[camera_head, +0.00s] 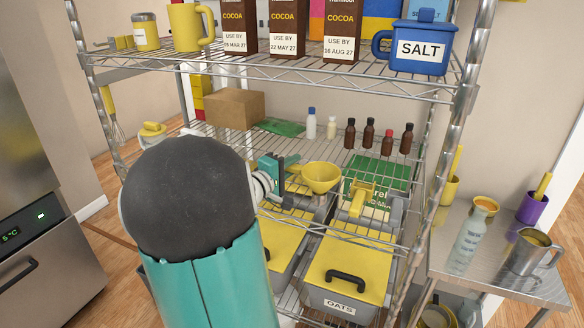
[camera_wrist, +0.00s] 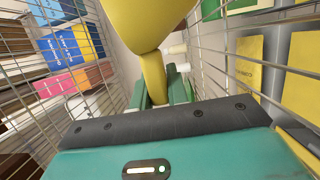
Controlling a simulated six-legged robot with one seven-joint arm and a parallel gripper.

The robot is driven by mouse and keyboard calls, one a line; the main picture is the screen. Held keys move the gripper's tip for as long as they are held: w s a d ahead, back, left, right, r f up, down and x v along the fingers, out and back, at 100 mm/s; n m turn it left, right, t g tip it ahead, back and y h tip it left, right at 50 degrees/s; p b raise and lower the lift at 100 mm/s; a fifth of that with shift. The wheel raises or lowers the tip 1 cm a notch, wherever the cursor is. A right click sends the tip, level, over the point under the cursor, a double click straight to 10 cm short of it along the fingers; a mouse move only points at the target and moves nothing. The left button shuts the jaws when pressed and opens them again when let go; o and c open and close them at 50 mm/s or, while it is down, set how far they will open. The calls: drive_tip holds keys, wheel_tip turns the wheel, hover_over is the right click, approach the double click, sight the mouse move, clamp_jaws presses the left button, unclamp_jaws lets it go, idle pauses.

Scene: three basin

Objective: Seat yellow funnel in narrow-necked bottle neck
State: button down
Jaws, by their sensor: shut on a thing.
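The wire rack's right post (camera_head: 455,120) stands between the funnel and the steel side table (camera_head: 440,262). A metal jug (camera_head: 524,255) and a purple cup (camera_head: 531,208) are near the bottle. Small bottles (camera_head: 369,134) stand on the middle shelf. A yellow-lidded oats bin (camera_head: 345,270) is below.

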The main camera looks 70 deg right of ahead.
drive_tip(key=shift+r, duration=0.3)
drive_tip(key=shift+r, duration=0.65)
drive_tip(key=shift+r, duration=0.15)
drive_tip(key=shift+r, duration=1.45)
